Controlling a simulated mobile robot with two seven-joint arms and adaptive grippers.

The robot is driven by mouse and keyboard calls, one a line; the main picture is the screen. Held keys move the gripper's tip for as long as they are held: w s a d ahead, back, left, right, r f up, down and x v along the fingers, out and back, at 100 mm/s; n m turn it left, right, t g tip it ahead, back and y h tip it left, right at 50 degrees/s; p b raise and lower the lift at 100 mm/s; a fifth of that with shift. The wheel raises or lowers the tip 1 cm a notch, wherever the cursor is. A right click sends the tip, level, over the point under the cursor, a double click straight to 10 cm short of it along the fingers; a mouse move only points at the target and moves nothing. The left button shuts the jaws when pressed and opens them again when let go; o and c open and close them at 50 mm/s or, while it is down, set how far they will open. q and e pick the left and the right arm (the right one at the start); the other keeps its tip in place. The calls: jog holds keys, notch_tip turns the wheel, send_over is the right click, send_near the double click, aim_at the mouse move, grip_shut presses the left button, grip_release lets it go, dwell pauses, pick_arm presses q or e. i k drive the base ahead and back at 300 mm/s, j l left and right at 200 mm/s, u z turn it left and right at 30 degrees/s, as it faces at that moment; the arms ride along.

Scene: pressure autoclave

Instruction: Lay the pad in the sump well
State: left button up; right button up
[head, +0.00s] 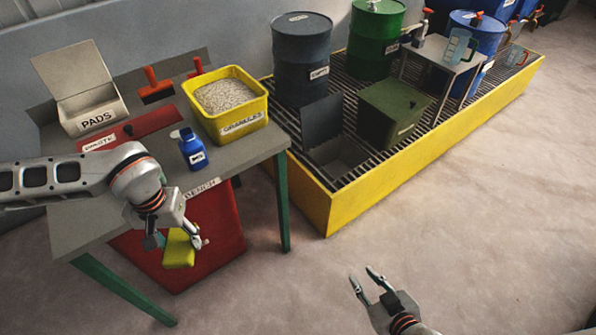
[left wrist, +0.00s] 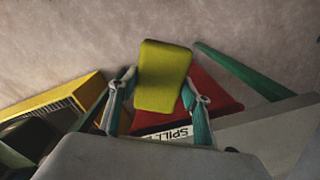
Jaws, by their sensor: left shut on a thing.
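The yellow-green pad (head: 179,250) is held in my left gripper (head: 177,240), in front of the bench's front edge and above the floor. In the left wrist view the pad (left wrist: 163,76) sits between the two fingers, which are shut on it. The sump well (head: 340,158) is a square opening in the grating at the near left end of the yellow bund, with a dark lid (head: 322,120) standing up behind it. The left gripper is left of the well and apart from it. My right gripper (head: 367,283) is open and empty over the floor at bottom centre.
The bench (head: 230,158) carries a box marked PADS (head: 92,112), a blue bottle (head: 192,150) and a yellow tub of granules (head: 229,100). A red bin (head: 215,225) stands under it. A green box (head: 393,112) and drums stand on the bund (head: 328,212). The right floor is clear.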

aim_at(335, 178)
jog(key=i+l, duration=0.2)
jog(key=l, duration=0.2)
jog(key=i+l, duration=0.2)
jog(key=l, duration=0.2)
jog(key=i+l, duration=0.2)
jog(key=l, duration=0.2)
jog(key=i+l, duration=0.2)
jog(key=l, duration=0.2)
jog(key=i+l, duration=0.2)
jog(key=l, duration=0.2)
jog(key=i+l, duration=0.2)
jog(key=l, duration=0.2)
jog(key=i+l, duration=0.6)
